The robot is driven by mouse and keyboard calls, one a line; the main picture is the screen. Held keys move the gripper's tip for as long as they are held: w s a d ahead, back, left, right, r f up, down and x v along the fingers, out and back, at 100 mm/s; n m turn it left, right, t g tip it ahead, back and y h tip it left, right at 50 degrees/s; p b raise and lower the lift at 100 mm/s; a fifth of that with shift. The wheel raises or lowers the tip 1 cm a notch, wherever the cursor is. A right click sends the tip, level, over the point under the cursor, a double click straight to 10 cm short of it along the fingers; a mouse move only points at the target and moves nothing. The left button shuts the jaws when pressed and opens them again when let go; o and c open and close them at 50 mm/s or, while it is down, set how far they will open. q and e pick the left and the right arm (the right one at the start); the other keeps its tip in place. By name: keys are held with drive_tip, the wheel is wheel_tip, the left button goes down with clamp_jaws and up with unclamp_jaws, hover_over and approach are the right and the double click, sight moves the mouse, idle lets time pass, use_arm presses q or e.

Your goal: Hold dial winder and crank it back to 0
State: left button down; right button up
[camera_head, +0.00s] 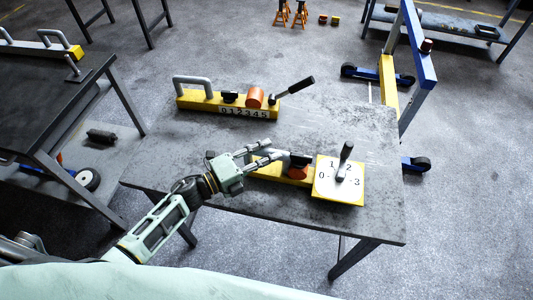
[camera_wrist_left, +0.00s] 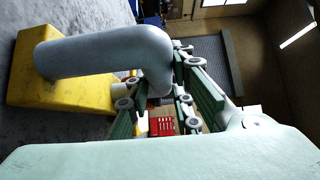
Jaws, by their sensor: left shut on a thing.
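The dial winder is a yellow block (camera_head: 268,174) on the front half of the grey table. At its right end is a pale square dial plate (camera_head: 325,190) marked 0, 1, 2, 3. A crank with a dark grip (camera_head: 346,151) stands up from the dial near the 2. My left gripper (camera_head: 275,152) is at the winder's left part, shut on its grey handle. In the left wrist view the bent grey handle (camera_wrist_left: 100,55) rises from the yellow block (camera_wrist_left: 65,105) into the fingers (camera_wrist_left: 165,88). The fingers' contact is partly hidden. My right gripper is not in view.
A second yellow block (camera_head: 200,102) with digits 0 to 5, a grey handle and a lever stands at the table's back. A dark workbench (camera_head: 50,75) is at left. A blue and yellow frame (camera_head: 410,60) stands by the right edge. The table's front left is clear.

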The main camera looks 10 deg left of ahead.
use_arm(q)
drive_tip(key=shift+f, duration=0.15)
idle(1.0)
drive_tip(key=shift+s+f, duration=0.1)
drive_tip(key=shift+f, duration=0.25)
